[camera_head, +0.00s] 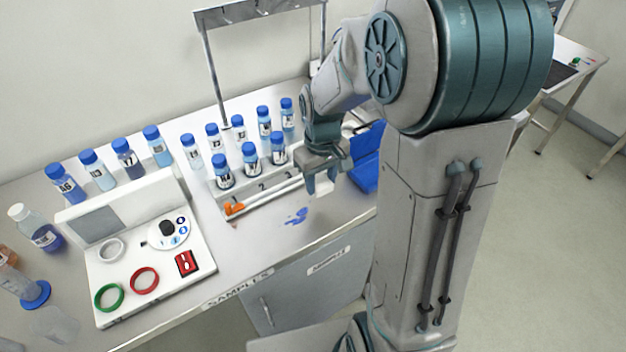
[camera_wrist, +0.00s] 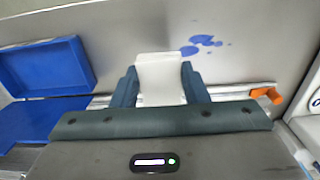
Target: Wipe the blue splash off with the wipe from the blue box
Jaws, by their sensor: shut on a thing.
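The blue splash (camera_head: 295,216) lies on the bench top near its front edge. It also shows in the wrist view (camera_wrist: 202,42) as several blue spots just beyond and to the right of my fingertips. My gripper (camera_head: 322,184) is shut on a white wipe (camera_wrist: 160,78), which sticks out past the fingers. The wipe shows small and pale in the head view (camera_head: 323,188), above the bench, right of the splash. The blue box (camera_head: 368,160) stands at the right, partly hidden behind my arm. It shows open at the left of the wrist view (camera_wrist: 45,68).
A rack of blue-capped bottles (camera_head: 250,165) stands behind the splash, with an orange piece (camera_head: 234,208) at its front left. A white panel with coloured rings (camera_head: 145,280) is at the left. Bench top around the splash is clear.

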